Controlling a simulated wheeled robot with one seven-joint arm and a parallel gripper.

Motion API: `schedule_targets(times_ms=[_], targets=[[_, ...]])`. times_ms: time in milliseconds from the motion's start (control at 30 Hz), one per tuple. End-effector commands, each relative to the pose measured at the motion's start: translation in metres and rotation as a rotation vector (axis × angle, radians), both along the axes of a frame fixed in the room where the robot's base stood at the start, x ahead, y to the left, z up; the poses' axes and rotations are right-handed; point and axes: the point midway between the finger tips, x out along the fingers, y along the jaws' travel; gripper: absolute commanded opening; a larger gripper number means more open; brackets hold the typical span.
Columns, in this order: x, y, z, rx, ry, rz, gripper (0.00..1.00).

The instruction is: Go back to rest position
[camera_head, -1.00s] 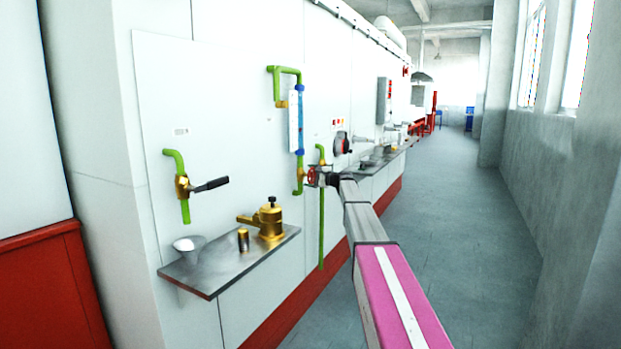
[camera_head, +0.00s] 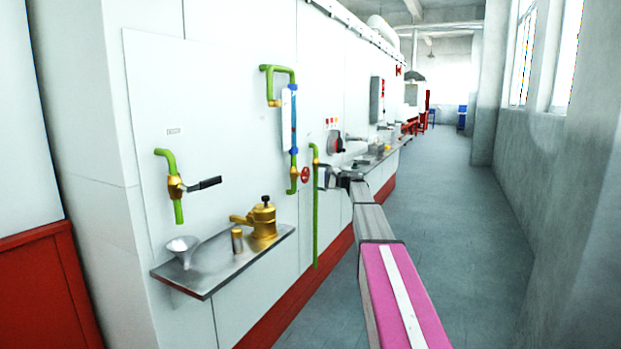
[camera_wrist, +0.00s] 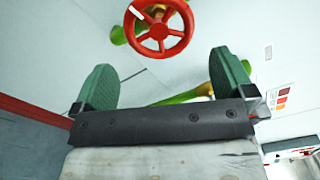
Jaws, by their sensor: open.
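My gripper (camera_head: 322,178) is at the end of my extended arm, near the wall panel, just right of the green pipe with the red handwheel. In the wrist view its two green finger pads (camera_wrist: 164,83) stand wide apart with nothing between them. The red handwheel (camera_head: 305,174) is on a brass valve at the foot of the green pipe. It also shows in the wrist view (camera_wrist: 160,46), beyond the fingers and apart from them.
A steel shelf (camera_head: 205,287) on the wall holds a funnel (camera_head: 183,247), a small brass cylinder (camera_head: 237,240) and a brass device (camera_head: 263,220). A black-handled valve (camera_head: 203,185) is above it. A vertical green pipe (camera_head: 315,225) stands by my gripper. The floor aisle (camera_head: 450,210) at right is clear.

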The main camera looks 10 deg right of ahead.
Motion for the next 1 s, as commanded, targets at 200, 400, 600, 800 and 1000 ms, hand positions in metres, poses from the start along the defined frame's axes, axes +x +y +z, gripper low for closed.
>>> schedule_targets(times_ms=[200,400,600,800,1000], targets=[[-0.015,-0.020,0.000,0.000,0.000,0.000,1.00],[-0.016,-0.021,0.000,0.000,0.000,0.001,1.00],[-0.022,-0.016,-0.008,-0.021,0.005,0.004,1.00],[-0.074,0.020,-0.076,-0.203,0.041,0.041,1.00],[-0.158,0.060,-0.172,-0.496,0.088,0.129,1.00]])
